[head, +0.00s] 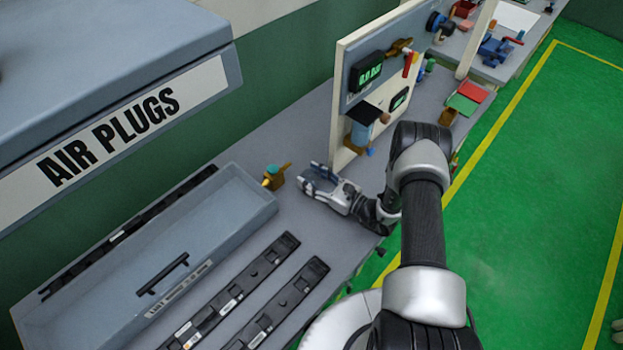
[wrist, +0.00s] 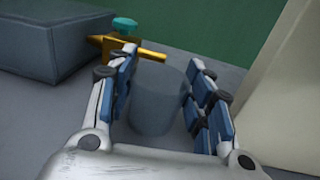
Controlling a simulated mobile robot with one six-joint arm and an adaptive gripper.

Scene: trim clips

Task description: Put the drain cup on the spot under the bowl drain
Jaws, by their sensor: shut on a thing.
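The drain cup (wrist: 157,100) is a plain grey, see-through cylinder in the wrist view. My gripper (wrist: 163,72) is shut on it, with blue-padded fingers at its left and right sides. In the head view my gripper (head: 313,178) is low over the bench, left of the upright panel; the cup is hard to make out there. A bluish bowl (head: 361,132) hangs under a dark block on the panel, with a small orange part near its lower end. The spot under the bowl cannot be made out.
A brass valve (head: 274,178) with a teal knob stands just left of my gripper; it also shows in the wrist view (wrist: 122,45). A grey case (head: 215,235) lies left. The panel's pale edge (head: 340,110) stands close on the right. Black strips (head: 270,265) lie in front.

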